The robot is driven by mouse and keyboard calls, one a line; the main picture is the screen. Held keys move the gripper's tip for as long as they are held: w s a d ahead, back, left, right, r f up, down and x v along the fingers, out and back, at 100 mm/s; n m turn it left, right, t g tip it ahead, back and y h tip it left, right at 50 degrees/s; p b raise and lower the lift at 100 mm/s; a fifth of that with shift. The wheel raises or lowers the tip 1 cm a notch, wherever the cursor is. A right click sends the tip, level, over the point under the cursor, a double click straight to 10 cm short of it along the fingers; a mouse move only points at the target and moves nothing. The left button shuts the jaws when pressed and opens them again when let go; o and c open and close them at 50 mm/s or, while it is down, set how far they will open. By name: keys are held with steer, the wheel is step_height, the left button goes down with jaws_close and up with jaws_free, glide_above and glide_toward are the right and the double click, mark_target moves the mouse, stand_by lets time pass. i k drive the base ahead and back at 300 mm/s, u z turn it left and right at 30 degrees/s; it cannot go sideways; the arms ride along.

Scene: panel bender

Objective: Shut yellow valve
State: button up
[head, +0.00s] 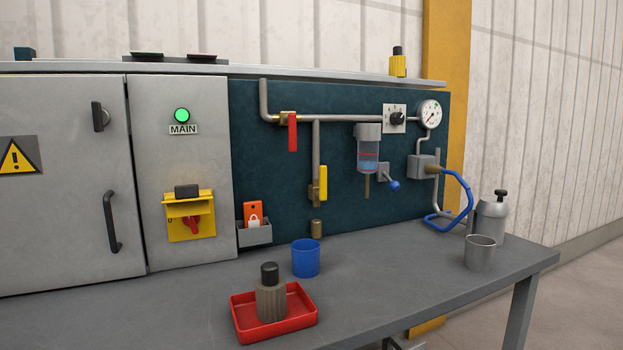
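The yellow valve handle (323,183) is on the vertical branch pipe (316,148) on the dark teal panel. The handle points up and down, in line with its pipe. A red valve handle (292,133) hangs down from the horizontal pipe, up and to the left of the yellow one. My gripper is not in view.
The grey bench (400,257) carries a red tray (307,318) with a ribbed canister (270,301), a blue cup (306,258), a metal cup (480,254) and a grey bottle (491,217). A blue hose (468,200) loops at right. Bench space before the yellow valve is mostly clear.

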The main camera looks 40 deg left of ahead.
mark_target(322, 195)
steer(key=k, duration=1.05)
steer(key=u, duration=1.55)
